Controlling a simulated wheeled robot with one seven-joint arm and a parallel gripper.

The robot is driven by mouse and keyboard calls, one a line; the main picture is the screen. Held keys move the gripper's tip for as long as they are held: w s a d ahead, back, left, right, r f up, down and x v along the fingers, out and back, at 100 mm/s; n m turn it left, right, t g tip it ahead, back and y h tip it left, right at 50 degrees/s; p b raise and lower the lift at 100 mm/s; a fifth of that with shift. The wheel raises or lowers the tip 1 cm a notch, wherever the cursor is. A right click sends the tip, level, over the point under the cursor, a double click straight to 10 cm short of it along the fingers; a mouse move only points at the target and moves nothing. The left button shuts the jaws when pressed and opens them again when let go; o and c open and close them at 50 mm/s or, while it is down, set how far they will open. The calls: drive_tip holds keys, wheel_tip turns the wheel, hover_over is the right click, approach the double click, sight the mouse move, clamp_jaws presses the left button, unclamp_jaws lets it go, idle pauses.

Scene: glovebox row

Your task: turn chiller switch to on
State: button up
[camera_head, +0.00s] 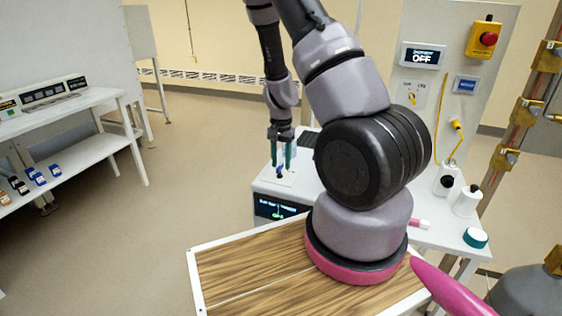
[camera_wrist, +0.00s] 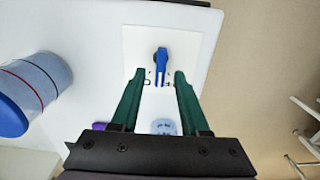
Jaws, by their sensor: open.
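The chiller switch is a blue lever knob (camera_wrist: 161,60) on a white square plate (camera_wrist: 190,45) in the wrist view. Its lever points down the picture, toward my gripper. In the head view the blue knob (camera_head: 280,170) is small, on the left part of the white bench top. My gripper (camera_wrist: 159,80) is open, its two green fingers on either side of the lever's lower end, with gaps visible; I cannot tell their height over it. In the head view my gripper (camera_head: 281,157) points down over the plate. The markings beside the knob are partly hidden.
A clear container with a blue end (camera_wrist: 35,92) stands left of the plate in the wrist view. A lit display (camera_head: 277,209) is on the bench front. A panel screen (camera_head: 422,56) reads OFF, near a red button (camera_head: 488,39). White bottles (camera_head: 466,201) stand at the bench's right.

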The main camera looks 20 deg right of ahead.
clamp_jaws()
drive_tip(key=shift+s+d+m, duration=0.1)
drive_tip(key=shift+s+m, duration=0.05)
drive_tip(key=shift+m, duration=1.35)
drive_tip(key=shift+s+d+m, duration=0.1)
drive_tip(key=shift+m, duration=1.4)
unclamp_jaws()
